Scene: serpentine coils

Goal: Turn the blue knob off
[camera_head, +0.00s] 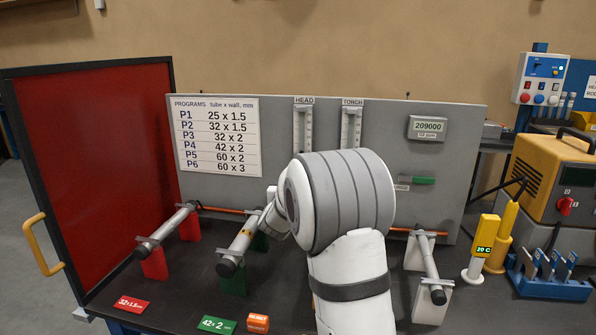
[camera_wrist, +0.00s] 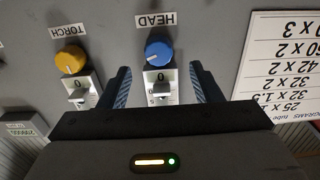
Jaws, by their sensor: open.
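The blue knob (camera_wrist: 158,54) is on the grey panel under the HEAD label, which appears upside down in the wrist view. A pale mark shows on its face, pointing toward the lower left of that picture. A "0" is printed on the scale (camera_wrist: 161,88) beside it. My gripper (camera_wrist: 160,70) is open, its two fingers on either side of the scale, with the knob centred at the fingertips. I see no clear contact with the knob. In the head view my arm hides the gripper and the knob, and the HEAD scale (camera_head: 303,125) shows above the arm.
A yellow knob (camera_wrist: 71,60) under the TORCH label sits left of the blue one in the wrist view. The programs chart (camera_head: 216,138) is on the panel. Tubes on coloured stands, including one at right (camera_head: 430,265), flank my arm. A red screen (camera_head: 100,165) stands left.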

